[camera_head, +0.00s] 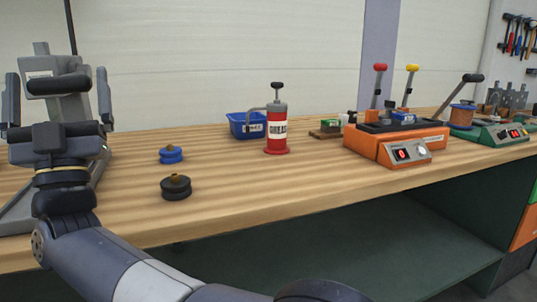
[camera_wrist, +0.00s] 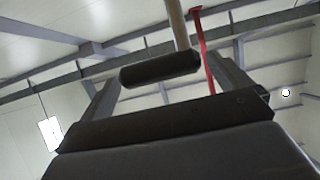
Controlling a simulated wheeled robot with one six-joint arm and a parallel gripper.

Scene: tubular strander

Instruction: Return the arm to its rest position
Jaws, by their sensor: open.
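My gripper (camera_head: 57,74) is at the far left in the head view, pointing up, with its two fingers spread wide apart. It is open. A grey upright device (camera_head: 55,106) with a black handle stands behind it on the workbench, partly hidden by my wrist. I see nothing held between the fingers, though the device behind overlaps the gap. My arm rises from the bottom of the picture in front of the bench edge. The wrist view looks up toward the ceiling, past a black cylindrical bar (camera_wrist: 160,68) and dark grey parts close to the camera.
The bench's front middle is clear.

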